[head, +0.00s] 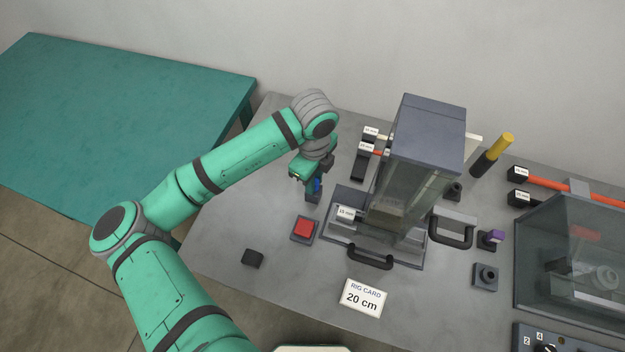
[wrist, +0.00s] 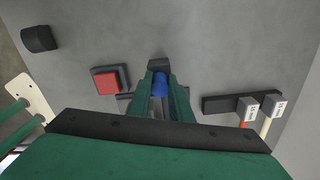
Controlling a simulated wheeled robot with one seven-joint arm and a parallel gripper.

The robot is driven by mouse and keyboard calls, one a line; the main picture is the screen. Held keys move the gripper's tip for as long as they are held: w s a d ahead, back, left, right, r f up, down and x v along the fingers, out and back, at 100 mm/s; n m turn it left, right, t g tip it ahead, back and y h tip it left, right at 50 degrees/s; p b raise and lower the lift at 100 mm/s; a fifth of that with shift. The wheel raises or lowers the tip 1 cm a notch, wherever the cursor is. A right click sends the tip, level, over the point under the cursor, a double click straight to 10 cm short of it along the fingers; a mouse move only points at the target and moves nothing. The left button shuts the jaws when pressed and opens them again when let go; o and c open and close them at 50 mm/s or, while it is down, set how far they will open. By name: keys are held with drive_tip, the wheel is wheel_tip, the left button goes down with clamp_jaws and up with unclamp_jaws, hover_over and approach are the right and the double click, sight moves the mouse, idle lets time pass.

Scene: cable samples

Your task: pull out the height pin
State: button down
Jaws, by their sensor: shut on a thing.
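My gripper (head: 313,183) is shut on a blue pin (head: 318,185), just left of the tall grey rig (head: 428,125). In the wrist view, the blue pin (wrist: 160,84) sits between the two green fingers (wrist: 161,92). A dark block (wrist: 160,64) shows just beyond it, and a dark piece (head: 313,198) shows below the fingers in the head view. The pin's lower part is hidden, so I cannot tell whether it is still seated in anything.
A red button (head: 304,229) stands close by on the grey table. A small black block (head: 253,258) and a "RIG CARD 20 cm" card (head: 362,297) lie nearer. A purple-topped piece (head: 491,239), a yellow-handled tool (head: 493,154) and a clear-covered box (head: 580,255) stand right.

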drive_tip(key=shift+r, duration=0.35)
idle(0.3)
drive_tip(key=shift+a+r, duration=0.1)
drive_tip(key=shift+r, duration=2.7)
